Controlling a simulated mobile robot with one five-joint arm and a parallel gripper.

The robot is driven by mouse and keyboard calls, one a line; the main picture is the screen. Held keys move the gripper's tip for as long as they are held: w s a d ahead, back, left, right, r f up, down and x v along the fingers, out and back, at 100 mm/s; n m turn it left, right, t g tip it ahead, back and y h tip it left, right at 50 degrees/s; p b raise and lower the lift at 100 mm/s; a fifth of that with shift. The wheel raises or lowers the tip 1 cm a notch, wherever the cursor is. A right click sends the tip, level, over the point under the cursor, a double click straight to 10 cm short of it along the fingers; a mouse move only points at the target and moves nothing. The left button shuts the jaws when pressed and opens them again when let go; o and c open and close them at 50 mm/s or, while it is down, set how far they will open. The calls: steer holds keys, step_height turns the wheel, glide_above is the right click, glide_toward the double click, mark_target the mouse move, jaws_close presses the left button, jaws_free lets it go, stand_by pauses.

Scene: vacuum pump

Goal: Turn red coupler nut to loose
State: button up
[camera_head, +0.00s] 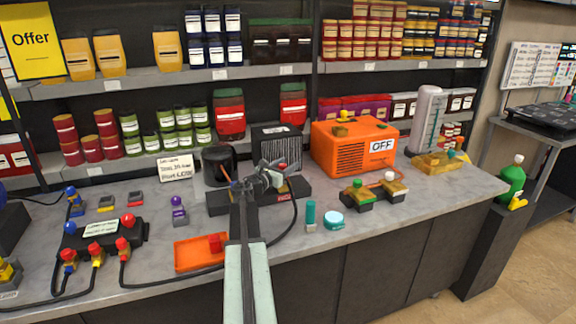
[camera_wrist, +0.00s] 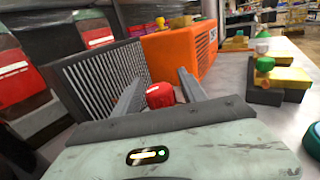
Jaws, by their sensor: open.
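A red coupler nut (camera_wrist: 160,95) shows in the wrist view between my two spread fingers, next to the dark finned pump body. It looks like the small red part (camera_head: 283,165) just beyond my gripper in the head view. My gripper (camera_wrist: 160,76) is open, with one finger on each side of the nut; whether either touches it cannot be told. In the head view my gripper (camera_head: 268,178) is in front of the finned pump body (camera_head: 278,143) and hides part of the pump base.
An orange box marked OFF (camera_head: 352,147) stands right of the pump. An orange tray (camera_head: 190,255) with a red piece lies at the front left. A black manifold with coloured valves (camera_head: 95,233) is further left. A black hose curves right of my arm.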

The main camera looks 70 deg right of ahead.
steer(key=shift+d, duration=0.35)
steer(key=shift+s+a, duration=0.1)
jaws_close()
steer(key=shift+n+t, duration=0.3)
steer(key=shift+t, duration=0.2)
steer(key=n+t, duration=0.2)
steer(key=t, duration=0.1)
steer(key=w+n+t, duration=0.1)
steer(key=n+t, duration=0.1)
steer(key=t, duration=0.1)
steer(key=shift+t, duration=0.4)
steer(key=shift+w+a+n+t+y, duration=0.1)
steer(key=shift+w+n+t+y, duration=0.15)
steer(key=shift+n+t, duration=0.6)
steer(key=shift+w+d+n+t+y, duration=0.1)
steer(key=shift+w+n+t+y, duration=0.15)
steer(key=shift+n+t, duration=0.55)
steer(key=shift+w+a+n+t+y, duration=0.15)
steer(key=shift+n+t+y, duration=0.25)
steer(key=shift+t, duration=0.75)
jaws_free()
